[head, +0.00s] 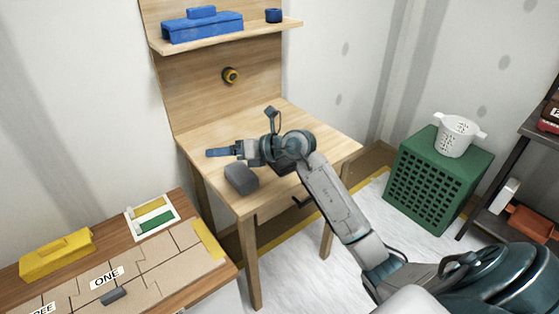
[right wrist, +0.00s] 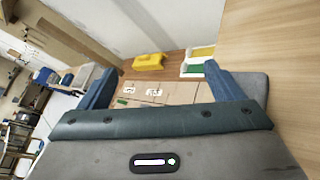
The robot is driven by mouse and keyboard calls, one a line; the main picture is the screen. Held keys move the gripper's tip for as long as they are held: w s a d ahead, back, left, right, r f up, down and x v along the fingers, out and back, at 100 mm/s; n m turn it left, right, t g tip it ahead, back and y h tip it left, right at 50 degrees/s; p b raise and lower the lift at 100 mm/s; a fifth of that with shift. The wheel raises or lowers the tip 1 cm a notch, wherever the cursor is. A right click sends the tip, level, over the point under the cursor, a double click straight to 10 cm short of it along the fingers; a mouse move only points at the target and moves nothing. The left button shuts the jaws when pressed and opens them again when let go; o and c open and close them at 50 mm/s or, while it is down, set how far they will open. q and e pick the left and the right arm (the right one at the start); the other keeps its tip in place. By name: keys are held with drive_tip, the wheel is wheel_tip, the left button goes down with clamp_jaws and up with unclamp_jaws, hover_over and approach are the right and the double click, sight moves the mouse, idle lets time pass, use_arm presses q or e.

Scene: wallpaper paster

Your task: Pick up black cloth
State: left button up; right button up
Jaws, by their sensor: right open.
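No black cloth can be made out for certain. A dark patch (head: 285,168) shows on the wooden table under my right wrist, mostly hidden by the arm; I cannot tell what it is. My right gripper (head: 218,153) is above the table, over and slightly behind the block, pointing left. In the right wrist view its blue fingers (right wrist: 158,86) are wide apart with nothing between them. My left gripper is not in view.
The wooden table (head: 325,145) has a back panel and a shelf with a blue toolbox (head: 202,27). A lower workbench (head: 180,265) at left holds a yellow box (head: 57,254).

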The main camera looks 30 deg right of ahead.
drive_tip(key=d+g+h, duration=0.2)
drive_tip(key=d+h, duration=0.1)
drive_tip(key=d, duration=0.2)
drive_tip(key=d+f+m+g+h, duration=0.1)
drive_tip(key=d+g+h, duration=0.1)
drive_tip(key=d, duration=0.4)
drive_tip(key=d+f+g+h, duration=0.1)
drive_tip(key=d+g+h, duration=0.1)
drive_tip(key=d+h, duration=0.2)
drive_tip(key=shift+w+d+m+h, duration=0.15)
drive_tip(key=shift+d+m+h, duration=0.25)
drive_tip(key=shift+d, duration=0.85)
drive_tip(key=shift+d+f, duration=0.15)
drive_tip(key=shift+d, duration=0.1)
drive_tip(key=x, duration=0.5)
drive_tip(key=shift+f, duration=0.1)
drive_tip(key=x, duration=0.2)
drive_tip(key=p+x, duration=0.1)
drive_tip(key=x, duration=0.1)
drive_tip(key=shift+s+f, duration=0.25)
drive_tip(key=shift+s, duration=0.1)
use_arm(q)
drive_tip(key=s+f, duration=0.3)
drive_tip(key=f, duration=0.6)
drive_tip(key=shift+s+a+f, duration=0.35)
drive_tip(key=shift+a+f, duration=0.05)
use_arm(e)
drive_tip(key=shift+w+f, duration=0.15)
drive_tip(key=shift+f, duration=0.25)
drive_tip(key=shift+f, duration=0.2)
